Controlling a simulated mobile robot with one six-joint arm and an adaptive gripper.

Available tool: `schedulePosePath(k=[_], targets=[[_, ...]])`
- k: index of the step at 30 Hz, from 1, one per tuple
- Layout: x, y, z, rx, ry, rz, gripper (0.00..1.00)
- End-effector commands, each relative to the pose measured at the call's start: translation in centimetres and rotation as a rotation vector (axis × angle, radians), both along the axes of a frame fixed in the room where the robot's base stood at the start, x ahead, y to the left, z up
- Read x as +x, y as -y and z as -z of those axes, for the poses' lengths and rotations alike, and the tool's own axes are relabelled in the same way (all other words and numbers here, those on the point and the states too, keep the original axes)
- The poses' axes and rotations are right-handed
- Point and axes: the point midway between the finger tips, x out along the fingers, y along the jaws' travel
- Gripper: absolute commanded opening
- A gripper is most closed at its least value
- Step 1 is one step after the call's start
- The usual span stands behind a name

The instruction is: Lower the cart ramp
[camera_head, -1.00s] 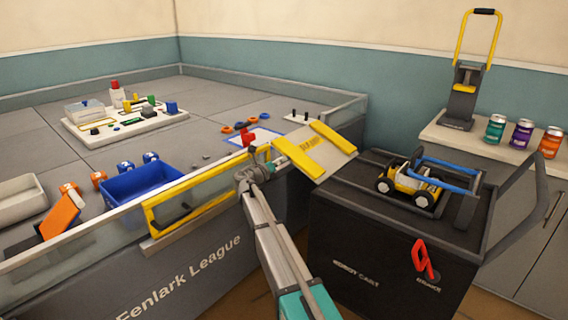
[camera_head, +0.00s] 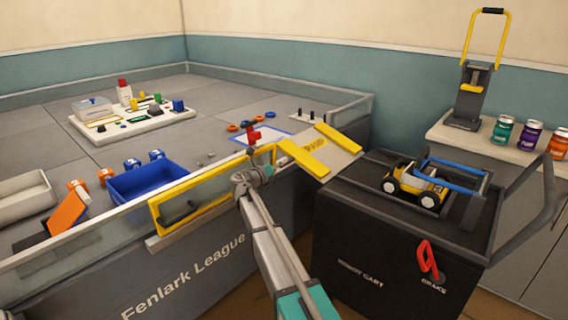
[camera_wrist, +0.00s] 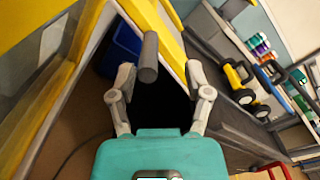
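The cart ramp (camera_head: 325,152), a pale board with yellow side strips and a RAMP label, lies tilted between the field's corner and the black robot cart (camera_head: 375,230). I cannot tell whether its edge touches the cart. My gripper (camera_head: 256,174) is in front of the field wall, left of the ramp. In the wrist view my gripper (camera_wrist: 160,75) has its two fingers apart. A grey cylindrical peg (camera_wrist: 149,58) shows end-on between the fingertips, against a yellow strip. I see no finger closed on it.
A yellow-framed gate panel (camera_head: 190,203) with a dark handle is left of my gripper. A toy vehicle (camera_head: 415,185) sits on the cart, which has a red brake lever (camera_head: 427,258). A blue bin (camera_head: 150,178) stands inside the field wall. Cans (camera_head: 529,134) stand on the right counter.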

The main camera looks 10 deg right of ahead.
Motion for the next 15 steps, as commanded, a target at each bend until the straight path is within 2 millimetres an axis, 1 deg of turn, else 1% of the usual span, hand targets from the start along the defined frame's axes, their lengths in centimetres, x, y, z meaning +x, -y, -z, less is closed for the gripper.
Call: schedulePosePath(k=[1,6,12,15], targets=[[-0.8,-0.8,0.0,-0.001,0.000,-0.001,0.62],[-2.4,-3.0,0.0,-0.001,-0.001,-0.001,0.62],[-4.0,-5.1,0.0,-0.001,-0.001,0.000,0.62],[-4.5,-5.8,0.0,0.000,-0.001,0.001,0.62]])
